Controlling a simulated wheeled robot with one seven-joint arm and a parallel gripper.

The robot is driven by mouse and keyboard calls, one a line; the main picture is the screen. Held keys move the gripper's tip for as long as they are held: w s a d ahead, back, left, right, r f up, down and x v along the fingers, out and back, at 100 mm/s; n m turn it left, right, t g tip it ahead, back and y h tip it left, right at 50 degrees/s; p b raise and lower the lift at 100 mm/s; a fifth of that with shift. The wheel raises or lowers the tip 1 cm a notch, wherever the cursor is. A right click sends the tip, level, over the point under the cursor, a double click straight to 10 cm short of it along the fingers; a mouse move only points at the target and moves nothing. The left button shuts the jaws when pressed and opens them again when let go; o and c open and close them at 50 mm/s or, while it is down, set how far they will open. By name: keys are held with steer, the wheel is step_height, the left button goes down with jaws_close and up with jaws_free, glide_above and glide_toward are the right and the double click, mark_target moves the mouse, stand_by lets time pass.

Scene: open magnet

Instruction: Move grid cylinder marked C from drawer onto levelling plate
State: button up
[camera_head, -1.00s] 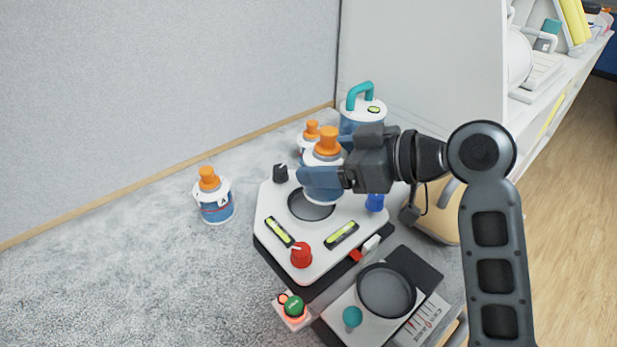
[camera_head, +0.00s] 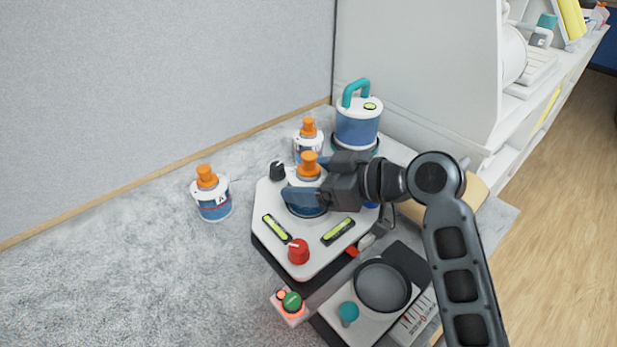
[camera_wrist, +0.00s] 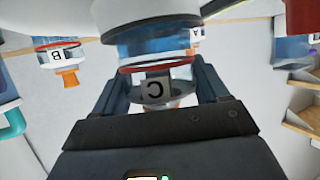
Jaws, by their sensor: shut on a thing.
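The grid cylinder marked C (camera_head: 307,207), with a blue body and an orange knob, is upright between the fingers of my gripper (camera_head: 303,192). It is at the round recess of the white levelling plate (camera_head: 322,259). Whether its base touches the plate is hard to tell. In the wrist view the cylinder (camera_wrist: 150,48) shows its letter C upside down. My gripper (camera_wrist: 162,82) is shut around its upper part there. Fingers and wrist hide part of the cylinder and the recess.
Cylinder A (camera_head: 213,200) stands on the grey surface left of the plate. Cylinder B (camera_wrist: 62,54) shows in the wrist view. Behind the plate is a blue canister with a teal handle (camera_head: 357,122). A device with a dark round dish (camera_head: 382,286) sits in front right.

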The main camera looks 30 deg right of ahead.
steer(key=o, duration=1.4)
steer(key=shift+r+p, duration=0.25)
steer(key=shift+p, duration=0.1)
steer(key=b+v, duration=0.2)
steer(key=v, duration=1)
steer(key=shift+f, duration=0.2)
